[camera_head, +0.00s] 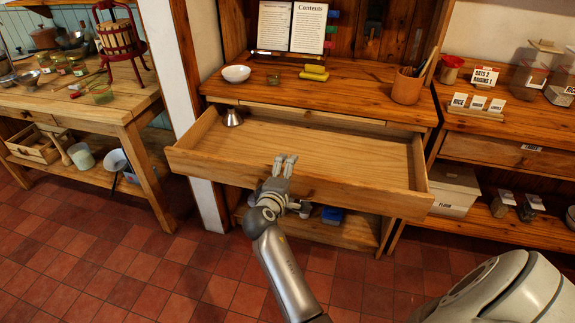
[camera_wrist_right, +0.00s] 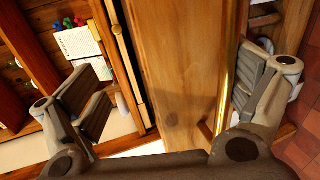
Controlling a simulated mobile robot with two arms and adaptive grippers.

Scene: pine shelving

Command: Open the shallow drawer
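The shallow drawer (camera_head: 372,192) under the middle wooden worktop is pulled far out, its interior exposed. A small metal cone-shaped object (camera_head: 232,118) is at its back left corner. My right gripper (camera_head: 292,187) is at the middle of the drawer's front board, with one finger over the inner side and the other on the outer side. In the right wrist view, the fingers are spread apart, with a wooden board (camera_wrist_right: 175,70), apparently the drawer front, between them. A gap shows at the left finger; contact at the right finger is unclear. My left gripper is not in view.
A side table (camera_head: 130,120) stands left and shelving (camera_head: 480,150) right. Tiled floor (camera_head: 110,270) in front is clear.

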